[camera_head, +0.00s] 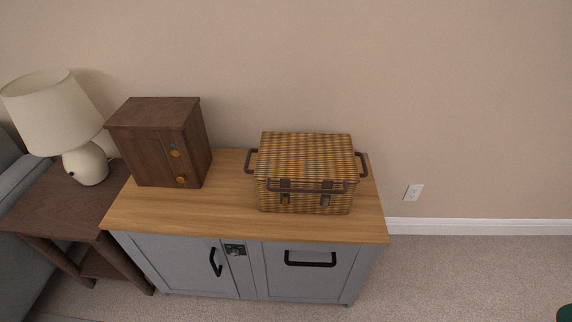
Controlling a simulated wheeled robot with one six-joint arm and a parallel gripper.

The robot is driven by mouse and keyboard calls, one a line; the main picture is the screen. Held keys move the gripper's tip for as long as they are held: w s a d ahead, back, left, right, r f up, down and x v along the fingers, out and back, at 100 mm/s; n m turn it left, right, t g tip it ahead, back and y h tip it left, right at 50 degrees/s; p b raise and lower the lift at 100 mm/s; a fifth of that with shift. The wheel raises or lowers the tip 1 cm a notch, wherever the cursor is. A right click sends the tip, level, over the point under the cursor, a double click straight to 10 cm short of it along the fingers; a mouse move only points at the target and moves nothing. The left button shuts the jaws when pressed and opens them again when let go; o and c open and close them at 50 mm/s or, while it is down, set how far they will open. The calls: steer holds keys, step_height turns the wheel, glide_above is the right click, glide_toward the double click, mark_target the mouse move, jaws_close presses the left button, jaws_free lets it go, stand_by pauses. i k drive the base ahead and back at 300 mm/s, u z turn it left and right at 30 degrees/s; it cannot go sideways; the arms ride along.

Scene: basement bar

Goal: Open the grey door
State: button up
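A grey cabinet with a wooden top (225,215) stands against the wall. Its left grey door (185,264) has an upright curved black handle (215,262) near its right edge and looks shut. Its right grey front panel (307,276) has a level black bar handle (310,260) near its top and also looks shut. Between them is a narrow grey strip with a dark latch or lock plate (235,250). The lower edge of the cabinet shows just above the carpet. My gripper is not in view.
A dark wooden box (160,150) and a wicker basket (305,165) stand on the top. A side table (60,205) with a lamp (50,115) and part of a sofa are at left. Carpet (460,275) is clear at right; a dark green thing (565,313) shows at the lower right corner.

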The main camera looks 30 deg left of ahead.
mark_target(194, 266)
steer(key=u, duration=0.15)
steer(key=k, duration=0.55)
steer(key=u, duration=1.25)
